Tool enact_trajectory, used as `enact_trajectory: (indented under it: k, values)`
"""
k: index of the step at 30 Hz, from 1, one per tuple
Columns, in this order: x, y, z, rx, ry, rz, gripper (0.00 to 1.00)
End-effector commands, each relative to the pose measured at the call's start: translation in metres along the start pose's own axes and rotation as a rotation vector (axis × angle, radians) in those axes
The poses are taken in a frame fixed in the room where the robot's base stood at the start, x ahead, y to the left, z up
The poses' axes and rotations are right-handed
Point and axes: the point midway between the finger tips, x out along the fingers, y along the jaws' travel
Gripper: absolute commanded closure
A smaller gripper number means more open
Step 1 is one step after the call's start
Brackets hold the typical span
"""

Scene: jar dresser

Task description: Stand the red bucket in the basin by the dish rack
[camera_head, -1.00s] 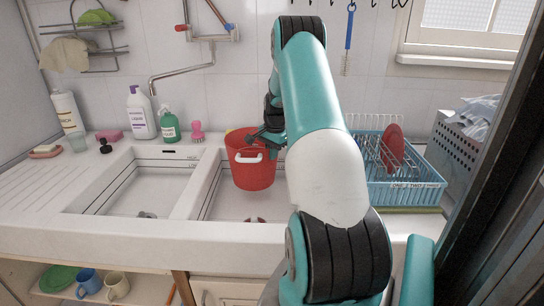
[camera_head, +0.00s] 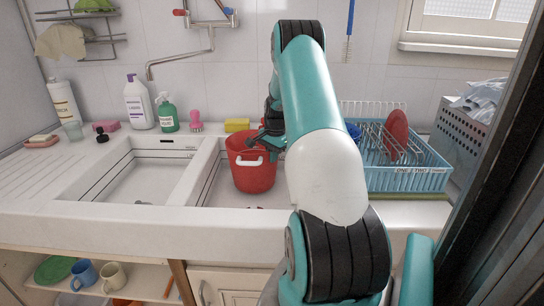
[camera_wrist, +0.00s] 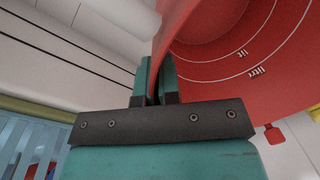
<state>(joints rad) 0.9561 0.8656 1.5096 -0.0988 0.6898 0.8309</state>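The red bucket (camera_head: 253,177) is upright in the right-hand basin (camera_head: 215,188), beside the blue dish rack (camera_head: 415,180). Its bottom looks at or close to the basin floor; I cannot tell if it touches. My gripper (camera_head: 262,138) is at the bucket's rim, partly hidden by my arm. In the wrist view my gripper (camera_wrist: 155,82) has its two fingers closed on the rim, with the red bucket (camera_wrist: 245,65) wall between them. The inside of the bucket shows markings and looks empty where visible.
A yellow sponge (camera_head: 237,125), pink brush (camera_head: 196,122), green bottle (camera_head: 167,115) and white bottle (camera_head: 137,105) line the back ledge. The left basin (camera_head: 135,185) is largely clear. A red plate (camera_head: 397,130) stands in the rack. The tap (camera_head: 180,62) hangs above, left of the bucket.

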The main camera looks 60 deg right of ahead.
Motion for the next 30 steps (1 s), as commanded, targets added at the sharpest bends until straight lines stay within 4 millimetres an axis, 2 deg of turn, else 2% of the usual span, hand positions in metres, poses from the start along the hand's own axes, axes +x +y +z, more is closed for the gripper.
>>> enact_trajectory:
  k: [19,23,30]
  values:
    - [0.012,0.001,0.0,0.0,0.0,0.0,1.0]
    - [0.011,0.001,0.0,0.0,0.0,0.0,0.69]
    - [0.011,0.001,0.0,0.0,-0.001,0.001,0.66]
